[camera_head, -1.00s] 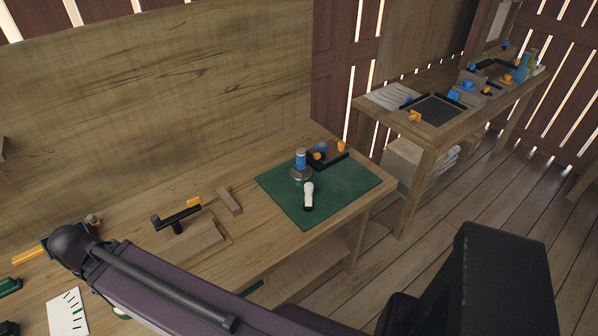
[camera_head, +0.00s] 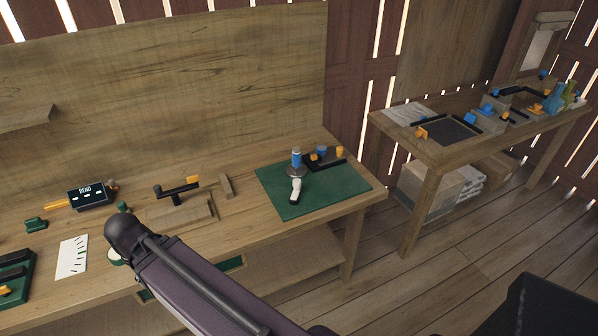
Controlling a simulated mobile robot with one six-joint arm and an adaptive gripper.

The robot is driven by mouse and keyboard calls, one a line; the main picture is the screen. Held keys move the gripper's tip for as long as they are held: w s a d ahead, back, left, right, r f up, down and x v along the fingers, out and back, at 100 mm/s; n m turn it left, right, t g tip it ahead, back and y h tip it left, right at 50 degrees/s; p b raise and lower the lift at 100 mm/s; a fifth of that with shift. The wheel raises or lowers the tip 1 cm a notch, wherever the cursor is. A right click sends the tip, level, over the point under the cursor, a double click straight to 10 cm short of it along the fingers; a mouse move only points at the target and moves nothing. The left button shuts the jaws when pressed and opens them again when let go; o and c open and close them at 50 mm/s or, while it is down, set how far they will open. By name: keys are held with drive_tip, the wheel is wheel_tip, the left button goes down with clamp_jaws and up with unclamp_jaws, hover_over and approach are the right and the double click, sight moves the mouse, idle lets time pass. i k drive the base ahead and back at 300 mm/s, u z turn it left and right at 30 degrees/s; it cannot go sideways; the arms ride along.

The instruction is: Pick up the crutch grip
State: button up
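A small white piece with a dark lower end (camera_head: 296,190) lies on the green mat (camera_head: 340,188) at the right end of the workbench. It may be the crutch grip, but it is too small to be sure. Just behind it stands a blue-topped cylinder (camera_head: 296,158) on a round metal base. My purple arm link runs up from the bottom of the picture to a dark round joint, in front of the bench's front edge. My gripper is not in view.
A dark tray (camera_head: 325,160) with blue and orange parts sits at the mat's back edge. Wooden blocks and an orange-tipped black tool (camera_head: 178,188) lie left of the mat. A sign box (camera_head: 90,196) stands farther left. A second table (camera_head: 440,150) stands at right, beyond a floor gap.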

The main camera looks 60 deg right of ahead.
sight(297, 153)
drive_tip(key=k, duration=1)
drive_tip(key=z, duration=2.1)
drive_tip(key=i, duration=1.05)
drive_tip(key=u, duration=0.05)
